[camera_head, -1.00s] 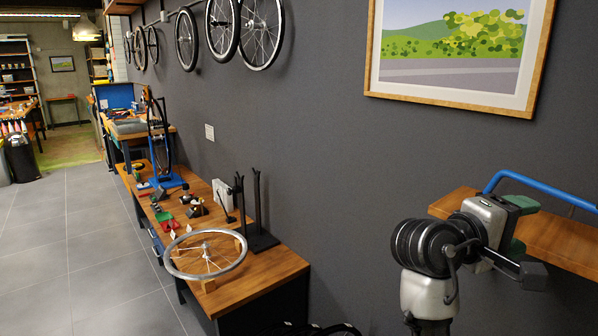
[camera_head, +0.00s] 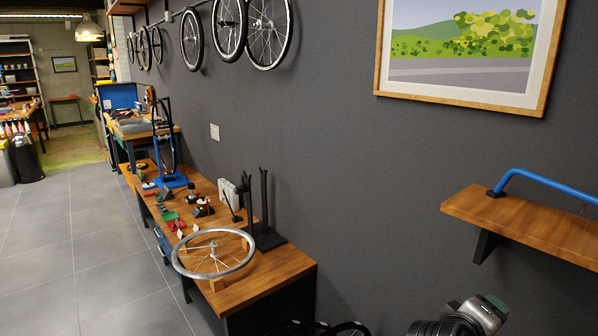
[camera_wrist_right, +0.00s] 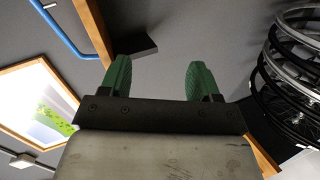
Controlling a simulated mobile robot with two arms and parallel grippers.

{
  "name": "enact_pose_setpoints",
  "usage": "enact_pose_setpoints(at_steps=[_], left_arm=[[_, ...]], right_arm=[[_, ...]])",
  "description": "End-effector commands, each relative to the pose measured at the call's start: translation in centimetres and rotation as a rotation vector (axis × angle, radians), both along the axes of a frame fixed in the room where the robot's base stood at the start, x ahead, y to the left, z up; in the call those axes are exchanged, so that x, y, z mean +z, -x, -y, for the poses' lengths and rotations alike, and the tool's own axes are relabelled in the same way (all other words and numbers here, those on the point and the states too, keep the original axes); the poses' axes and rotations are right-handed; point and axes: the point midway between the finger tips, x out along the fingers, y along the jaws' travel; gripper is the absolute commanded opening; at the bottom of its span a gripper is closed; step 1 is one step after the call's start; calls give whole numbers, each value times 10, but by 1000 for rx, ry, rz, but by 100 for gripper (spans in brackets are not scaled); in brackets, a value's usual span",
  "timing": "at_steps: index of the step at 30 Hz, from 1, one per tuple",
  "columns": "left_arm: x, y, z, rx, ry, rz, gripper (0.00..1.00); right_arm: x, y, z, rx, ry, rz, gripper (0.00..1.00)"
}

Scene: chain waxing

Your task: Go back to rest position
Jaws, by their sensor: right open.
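My right gripper (camera_wrist_right: 158,80) shows in the right wrist view with its two green fingers wide apart. Nothing is between them; grey wall is behind. My left gripper is not in view.
A wooden wall shelf (camera_head: 530,222) with a blue bar (camera_head: 545,183) is close on the right. A long workbench (camera_head: 262,283) bears a silver wheel rim (camera_head: 214,254) and tools. Black tires (camera_wrist_right: 290,75) show in the wrist view. The floor at left is clear.

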Motion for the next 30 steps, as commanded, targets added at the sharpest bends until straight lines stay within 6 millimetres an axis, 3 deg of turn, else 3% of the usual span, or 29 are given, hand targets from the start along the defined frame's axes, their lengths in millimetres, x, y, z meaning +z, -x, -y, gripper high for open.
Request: enact_pose_setpoints(at_steps=[1, 6, 9, 15, 24, 30], left_arm=[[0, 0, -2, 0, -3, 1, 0], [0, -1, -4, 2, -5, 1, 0], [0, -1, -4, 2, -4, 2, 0], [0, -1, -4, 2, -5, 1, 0], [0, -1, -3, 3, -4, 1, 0], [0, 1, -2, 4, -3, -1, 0]], right_arm=[[-29, 11, -3, 27, -67, -17, 62], [-121, 66, -28, 105, -400, -68, 62], [-155, 101, -45, 109, -577, -106, 62], [-193, 161, -72, 74, -835, -186, 62], [-216, 238, -105, -27, -1124, -309, 62], [-268, 219, -106, -31, -1112, -319, 62]])
